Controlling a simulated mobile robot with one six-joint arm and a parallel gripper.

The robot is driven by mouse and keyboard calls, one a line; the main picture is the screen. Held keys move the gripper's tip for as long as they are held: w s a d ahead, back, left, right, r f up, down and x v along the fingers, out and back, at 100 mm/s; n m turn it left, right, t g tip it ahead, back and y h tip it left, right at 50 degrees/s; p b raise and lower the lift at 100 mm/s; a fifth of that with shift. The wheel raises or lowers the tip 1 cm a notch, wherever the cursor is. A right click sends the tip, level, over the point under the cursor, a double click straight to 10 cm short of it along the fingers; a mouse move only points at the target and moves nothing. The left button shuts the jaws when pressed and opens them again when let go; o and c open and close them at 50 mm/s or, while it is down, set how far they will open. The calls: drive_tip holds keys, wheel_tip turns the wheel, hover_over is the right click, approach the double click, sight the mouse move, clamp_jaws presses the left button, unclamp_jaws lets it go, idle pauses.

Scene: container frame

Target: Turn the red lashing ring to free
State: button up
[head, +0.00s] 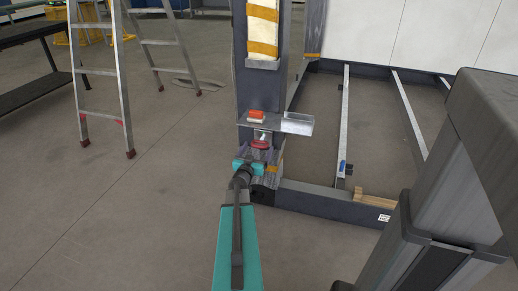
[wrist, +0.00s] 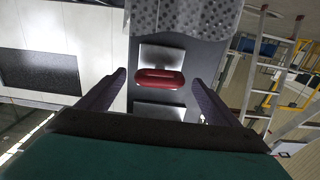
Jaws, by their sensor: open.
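The red lashing ring (head: 261,144) sits low on the dark post, just under a small ledge, and is partly hidden by my gripper in the head view. In the wrist view the red ring (wrist: 160,78) shows whole as a flat, wide shape lying across the picture on a grey plate. My gripper (head: 249,163) is just below and in front of it in the head view. In the wrist view the two dark fingers of my gripper (wrist: 158,80) stand wide apart, one on each side of the ring, with a gap on both sides. Nothing is held.
The ledge (head: 272,126) above the ring carries an orange-red block (head: 257,116) and a clear box (head: 297,124). A dark frame beam (head: 335,204) runs right from the post foot. A stepladder (head: 101,72) stands at left. The floor between is clear.

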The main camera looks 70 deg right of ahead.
drive_tip(key=shift+d, duration=0.95)
drive_tip(key=c, duration=1)
drive_tip(key=shift+w+m+p, duration=0.1)
drive_tip(key=shift+m+p, duration=0.2)
drive_tip(key=o, duration=1)
drive_tip(key=shift+a, duration=0.1)
